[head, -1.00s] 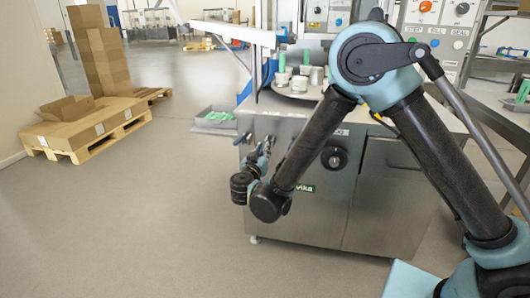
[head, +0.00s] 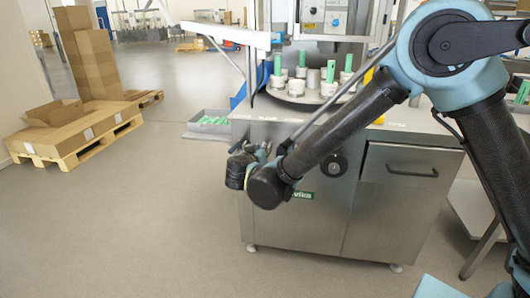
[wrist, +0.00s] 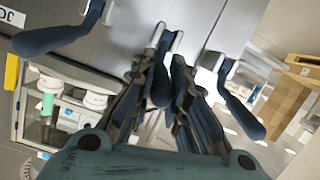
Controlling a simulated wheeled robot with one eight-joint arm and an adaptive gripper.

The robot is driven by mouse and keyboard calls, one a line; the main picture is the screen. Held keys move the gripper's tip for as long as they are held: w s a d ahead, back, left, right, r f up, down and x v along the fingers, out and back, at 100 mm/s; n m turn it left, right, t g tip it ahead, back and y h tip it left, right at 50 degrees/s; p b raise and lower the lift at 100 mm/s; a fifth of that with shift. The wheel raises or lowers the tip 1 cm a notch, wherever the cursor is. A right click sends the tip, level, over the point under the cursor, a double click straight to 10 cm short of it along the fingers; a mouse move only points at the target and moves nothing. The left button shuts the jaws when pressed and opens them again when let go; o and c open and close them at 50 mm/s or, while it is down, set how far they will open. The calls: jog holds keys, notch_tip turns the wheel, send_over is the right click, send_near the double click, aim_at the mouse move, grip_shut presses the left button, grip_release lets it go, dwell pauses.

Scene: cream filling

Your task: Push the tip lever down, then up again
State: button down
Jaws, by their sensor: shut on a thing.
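In the wrist view three dark blue-handled levers stand on a grey metal panel (wrist: 205,12): a left lever (wrist: 50,38), a middle lever (wrist: 160,88) and a right lever (wrist: 240,110). My gripper (wrist: 169,75) is shut around the middle lever, and its fingers hide part of the handle. I cannot read a label that tells which one is the tip lever. In the head view my gripper (head: 262,153) is at the upper left of the steel machine's front (head: 320,215), and the levers are hidden or too small there.
A turntable (head: 297,98) with several white cups and green tubes is on top of the machine. A grey tray (head: 200,125) with green pieces sticks out at its left. Cardboard boxes on a pallet (head: 75,150) stand farther left. The floor (head: 130,230) between is clear.

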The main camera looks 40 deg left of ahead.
jog(key=c, duration=1.5)
grip_release()
jog(key=shift+w, duration=0.1)
jog(key=shift+c, duration=0.2)
jog(key=v, duration=1.2)
